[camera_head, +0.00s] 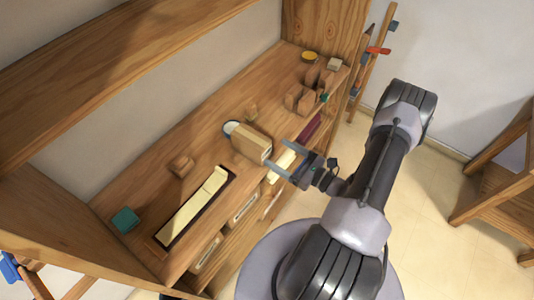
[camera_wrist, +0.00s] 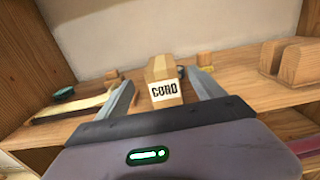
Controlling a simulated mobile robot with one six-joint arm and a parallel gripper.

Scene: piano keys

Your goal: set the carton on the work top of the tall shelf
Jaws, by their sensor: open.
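The carton (camera_head: 252,143) is a tan box on the wooden work top (camera_head: 150,190) of the tall shelf. In the wrist view the carton (camera_wrist: 164,72) shows a white label reading "CORD" facing me. My gripper (camera_head: 275,153) is open at the carton's near end. In the wrist view its two fingers (camera_wrist: 162,84) stand apart, one on each side of the carton. I see no finger clearly touching it. The carton's underside is hidden, so its contact with the work top cannot be seen.
A dark-framed tray with cream pieces (camera_head: 195,208) lies left of the carton. Small wooden blocks (camera_head: 182,165), a teal block (camera_head: 125,220) and a slotted wooden holder (camera_head: 300,98) also stand on the work top. An upper shelf board (camera_head: 110,60) hangs above.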

